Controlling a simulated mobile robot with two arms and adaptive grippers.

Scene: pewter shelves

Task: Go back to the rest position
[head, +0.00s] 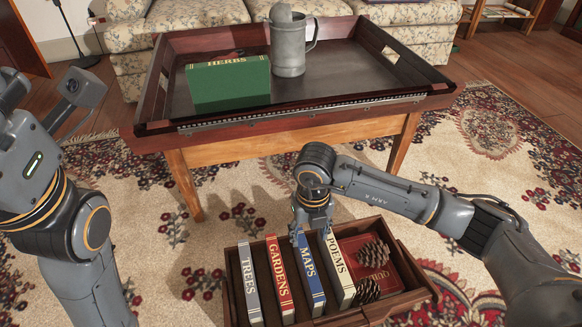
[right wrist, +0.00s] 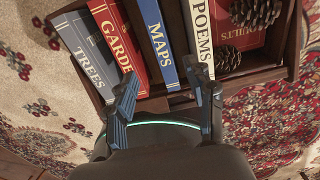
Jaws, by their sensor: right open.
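My right gripper (head: 312,230) is over the wooden crate (head: 233,290) on the rug, close to the tops of the blue MAPS book and the white POEMS book. In the right wrist view its two fingers (right wrist: 166,96) are spread apart with nothing held between them. The MAPS book (right wrist: 157,40) shows beyond the gap, and I cannot tell whether a finger touches any book. My left arm (head: 60,200) is folded up at the left edge; its gripper fingers do not show.
The crate holds TREES (head: 249,285), GARDENS (head: 280,280), MAPS (head: 308,272) and POEMS (head: 338,270) upright, a red book (head: 370,257) lying flat, and pinecones (head: 367,290). A tray-topped table (head: 290,142) behind bears a green HERBS book (head: 228,85) and a grey mug (head: 288,50).

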